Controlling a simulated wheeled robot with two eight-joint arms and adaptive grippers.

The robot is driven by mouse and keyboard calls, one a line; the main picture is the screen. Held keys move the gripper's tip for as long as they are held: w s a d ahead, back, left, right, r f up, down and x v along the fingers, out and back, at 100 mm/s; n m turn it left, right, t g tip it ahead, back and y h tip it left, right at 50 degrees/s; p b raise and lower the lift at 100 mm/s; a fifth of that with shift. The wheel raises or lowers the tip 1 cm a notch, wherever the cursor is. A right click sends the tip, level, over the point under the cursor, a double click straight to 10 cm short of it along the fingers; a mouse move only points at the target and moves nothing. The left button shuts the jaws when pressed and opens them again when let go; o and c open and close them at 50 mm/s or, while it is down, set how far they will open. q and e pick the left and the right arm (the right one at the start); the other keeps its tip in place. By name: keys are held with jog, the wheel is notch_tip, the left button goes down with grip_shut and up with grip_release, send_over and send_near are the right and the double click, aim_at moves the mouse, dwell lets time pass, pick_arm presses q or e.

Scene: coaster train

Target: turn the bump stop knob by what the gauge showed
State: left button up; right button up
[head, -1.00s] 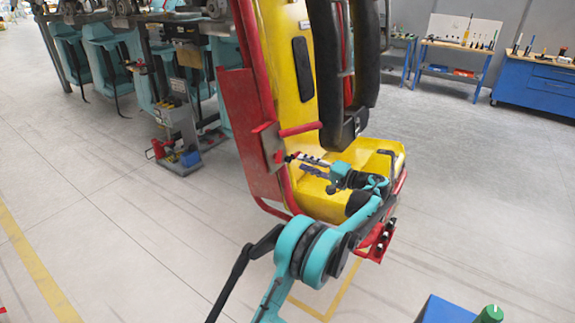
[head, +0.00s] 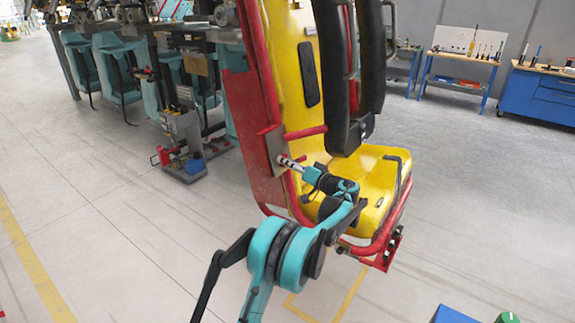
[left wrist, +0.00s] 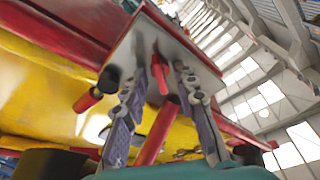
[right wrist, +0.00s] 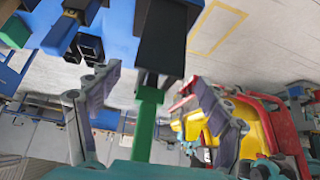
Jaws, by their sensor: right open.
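The seat has a grey metal plate (head: 273,148) on its red side frame; it also shows in the left wrist view (left wrist: 205,72). A small red knob (left wrist: 160,74) stands out from this plate. My left gripper (head: 287,162) reaches to the plate from the front. In the left wrist view its two fingers (left wrist: 160,85) stand apart on either side of the red knob, with gaps visible. Contact cannot be told. My right gripper (right wrist: 150,95) is open, its fingers apart around a green handle-like piece (right wrist: 146,125). No gauge reading can be made out.
The yellow seat (head: 370,190) with black restraints (head: 345,80) stands right of the left gripper. A red bar (head: 305,133) juts out just above it. A grey stand (head: 183,145) is on the floor to the left. Blue workbenches (head: 540,95) stand far back right.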

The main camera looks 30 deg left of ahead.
pick_arm(q)
jog(key=shift+a, duration=0.1)
grip_shut()
jog(key=shift+m, duration=0.3)
jog(key=shift+s+r+m+h+p, duration=0.1)
jog(key=shift+m+h+p, duration=0.75)
jog(key=shift+m, duration=1.7)
jog(key=shift+w+r+m+h+p, duration=0.1)
jog(key=shift+m+h+p, duration=0.4)
jog(key=shift+m+p, duration=1.4)
jog(key=shift+s+r+m+h+p, duration=0.2)
jog(key=shift+m+h, duration=0.45)
jog(key=shift+m, duration=2.6)
jog(key=shift+w+a+f, duration=0.1)
